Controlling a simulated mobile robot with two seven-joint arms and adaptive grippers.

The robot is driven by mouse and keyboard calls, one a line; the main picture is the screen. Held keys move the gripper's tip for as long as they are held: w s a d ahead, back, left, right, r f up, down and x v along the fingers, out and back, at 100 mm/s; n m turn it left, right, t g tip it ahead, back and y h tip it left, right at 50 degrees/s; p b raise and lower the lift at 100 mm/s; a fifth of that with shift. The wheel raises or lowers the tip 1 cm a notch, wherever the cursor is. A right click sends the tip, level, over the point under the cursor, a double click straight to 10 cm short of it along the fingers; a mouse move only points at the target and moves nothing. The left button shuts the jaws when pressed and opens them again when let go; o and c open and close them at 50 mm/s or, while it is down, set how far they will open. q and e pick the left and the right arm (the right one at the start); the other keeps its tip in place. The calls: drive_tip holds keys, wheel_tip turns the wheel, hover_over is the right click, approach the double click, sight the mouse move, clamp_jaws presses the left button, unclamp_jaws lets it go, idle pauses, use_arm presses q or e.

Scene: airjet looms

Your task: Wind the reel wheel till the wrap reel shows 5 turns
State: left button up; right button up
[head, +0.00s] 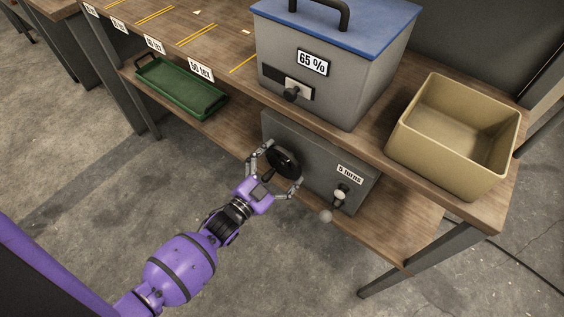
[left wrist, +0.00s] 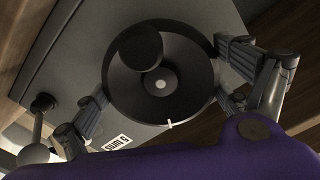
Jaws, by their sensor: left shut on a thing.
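The wrap reel is a grey box (head: 318,150) on the lower shelf, with a label (head: 350,174) reading "5 turns". Its black reel wheel (head: 283,162) is on the front face, and it fills the middle of the left wrist view (left wrist: 162,84), with a round knob and a small white mark on its rim. My left gripper (head: 275,170) is shut on the wheel, with fingers on opposite sides of the rim. A lever with a pale ball (head: 340,194) sits right of the wheel. My right gripper is not in view.
A grey box with a blue lid (head: 335,65), labelled "65 %", stands on the upper shelf above the reel. A tan open bin (head: 415,140) is to its right. A green tray (head: 180,88) lies on the lower shelf at left. A table leg (head: 420,263) stands at lower right.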

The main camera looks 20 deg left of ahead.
use_arm(q)
drive_tip(key=shift+d+m, duration=0.15)
drive_tip(key=shift+m, duration=1.05)
drive_tip(key=o, duration=1.4)
drive_tip(key=shift+f, duration=0.1)
drive_tip(key=shift+s, duration=0.15)
drive_tip(key=v, duration=1.1)
drive_tip(key=shift+s+a, duration=0.2)
drive_tip(key=shift+s, duration=0.15)
